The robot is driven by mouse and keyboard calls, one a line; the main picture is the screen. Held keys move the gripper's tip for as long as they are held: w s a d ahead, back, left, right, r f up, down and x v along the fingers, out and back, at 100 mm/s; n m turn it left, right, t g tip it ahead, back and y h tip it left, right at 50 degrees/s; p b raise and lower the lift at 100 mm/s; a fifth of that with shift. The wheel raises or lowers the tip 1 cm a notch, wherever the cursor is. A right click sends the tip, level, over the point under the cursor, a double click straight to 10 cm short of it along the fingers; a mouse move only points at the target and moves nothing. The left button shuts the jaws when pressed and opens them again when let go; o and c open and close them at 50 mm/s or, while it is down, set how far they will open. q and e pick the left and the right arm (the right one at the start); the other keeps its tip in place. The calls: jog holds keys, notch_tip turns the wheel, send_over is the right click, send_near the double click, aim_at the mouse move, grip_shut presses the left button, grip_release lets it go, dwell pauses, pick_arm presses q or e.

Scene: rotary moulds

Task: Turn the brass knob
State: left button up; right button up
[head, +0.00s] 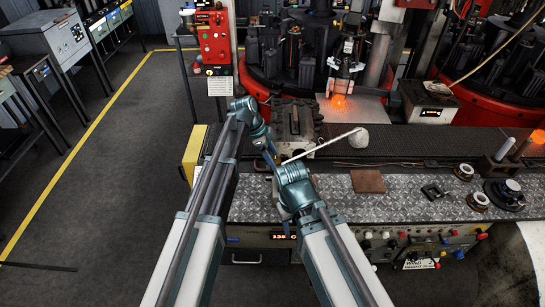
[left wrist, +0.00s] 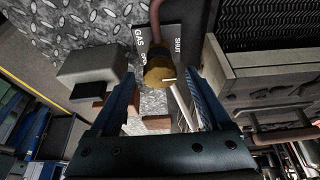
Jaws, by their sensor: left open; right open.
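The round brass knob (left wrist: 160,76) shows in the left wrist view, in front of a dark plate (left wrist: 176,40) lettered GAS and SHUT. My left gripper (left wrist: 170,98) is open, with one finger on each side of the knob in that view. I cannot tell whether either finger touches it. In the head view my left gripper (head: 271,155) points down near the left end of the bench, and the knob is hidden there. My right gripper (head: 288,200) is lower, at the bench's front left; its fingers are mostly hidden behind my arm.
A rusty square plate (head: 367,181) rests on the metal top, with round fittings (head: 478,201) to the right. A glowing orange spot (head: 338,101) is at the machine behind. The floor at left is clear.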

pick_arm(q)
jog(key=p+v, duration=1.2)
jog(key=v, duration=0.1)
jog(key=shift+a+r+p, duration=0.2)
jog(key=shift+r+p, duration=0.1)
jog(key=shift+p, duration=0.05)
jog(key=s+f+n+y+b, duration=0.2)
jog(key=s+f+n+b, duration=0.1)
jog(key=s, duration=0.6)
jog(key=s+f+n+y+b, duration=0.2)
jog(key=s+f+n+b, duration=0.2)
jog(key=s, duration=0.5)
jog(key=s+f+n+y+b, duration=0.1)
jog(key=s+f+n+b, duration=0.2)
jog(key=s+n, duration=0.4)
jog(key=shift+s+f+y, duration=0.4)
jog(key=shift+s+f, duration=0.5)
jog(key=shift+s, duration=0.05)
jog(key=shift+d, duration=0.1)
